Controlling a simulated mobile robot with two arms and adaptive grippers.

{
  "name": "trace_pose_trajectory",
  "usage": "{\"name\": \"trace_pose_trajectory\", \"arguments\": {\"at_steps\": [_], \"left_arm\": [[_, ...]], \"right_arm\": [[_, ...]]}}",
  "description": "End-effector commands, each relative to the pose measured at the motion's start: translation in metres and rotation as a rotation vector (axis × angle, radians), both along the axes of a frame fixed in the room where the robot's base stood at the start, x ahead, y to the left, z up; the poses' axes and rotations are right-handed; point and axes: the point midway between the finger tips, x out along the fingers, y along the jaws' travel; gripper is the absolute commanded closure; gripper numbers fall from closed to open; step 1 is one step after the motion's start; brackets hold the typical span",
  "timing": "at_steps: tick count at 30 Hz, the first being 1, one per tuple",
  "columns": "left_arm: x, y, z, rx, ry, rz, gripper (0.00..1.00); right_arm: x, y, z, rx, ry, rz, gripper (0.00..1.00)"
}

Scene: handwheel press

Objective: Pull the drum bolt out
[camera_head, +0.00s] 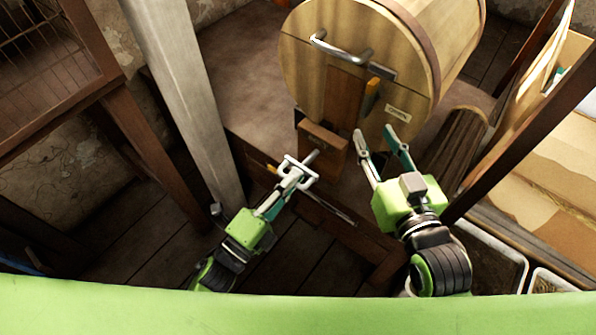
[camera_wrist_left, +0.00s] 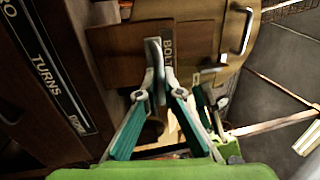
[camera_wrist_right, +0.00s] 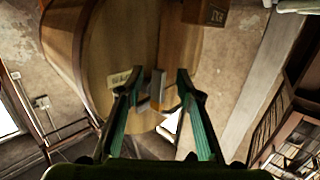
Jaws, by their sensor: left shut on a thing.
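The drum bolt (camera_head: 311,157) is a grey metal rod coming out of a wooden block (camera_head: 323,138) below the drum. My left gripper (camera_head: 299,170) is shut on the bolt's pale handle end. In the left wrist view the left fingertips (camera_wrist_left: 156,72) meet at the grey bolt handle (camera_wrist_left: 153,50), beside a black plate marked BOLT (camera_wrist_left: 168,48). How deep the rod sits in the block is hidden. My right gripper (camera_head: 381,138) is open in front of the drum's lower face. In the right wrist view its fingers (camera_wrist_right: 158,82) stand apart, with a grey metal piece (camera_wrist_right: 157,88) seen between them.
The round wooden drum (camera_head: 305,75) has a metal bar handle (camera_head: 340,50) and an orange-tipped lever (camera_head: 371,95). A grey post (camera_head: 185,90) stands left of my left arm. A dark wooden beam (camera_head: 525,110) rises at right. A plate marked TURNS (camera_wrist_left: 55,75) lies left of the left gripper.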

Motion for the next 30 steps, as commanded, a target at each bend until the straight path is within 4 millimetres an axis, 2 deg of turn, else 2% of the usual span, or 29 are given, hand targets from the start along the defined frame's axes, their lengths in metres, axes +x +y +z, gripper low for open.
{"name": "trace_pose_trajectory", "arguments": {"at_steps": [7,8,9,22,26,30], "left_arm": [[-0.003,0.001,-0.003,0.003,0.004,-0.004,1.00],[-0.003,0.001,-0.003,0.003,0.004,-0.004,0.85],[-0.003,0.001,-0.003,0.003,0.004,-0.004,0.76],[-0.007,0.004,-0.003,0.002,0.004,-0.002,0.76],[-0.022,0.015,-0.007,0.003,0.006,-0.001,0.76],[-0.047,0.033,-0.013,0.003,0.008,-0.001,0.76]], "right_arm": [[0.000,0.000,0.000,0.000,-0.001,0.000,0.67],[0.000,0.000,0.000,0.000,-0.001,0.000,0.67],[0.000,0.000,0.000,0.000,-0.001,0.000,0.67],[0.000,0.000,0.001,0.001,-0.004,0.001,0.67],[0.000,0.000,0.001,0.001,-0.003,0.001,0.67],[0.000,0.000,0.001,0.001,-0.003,0.001,0.67]]}}
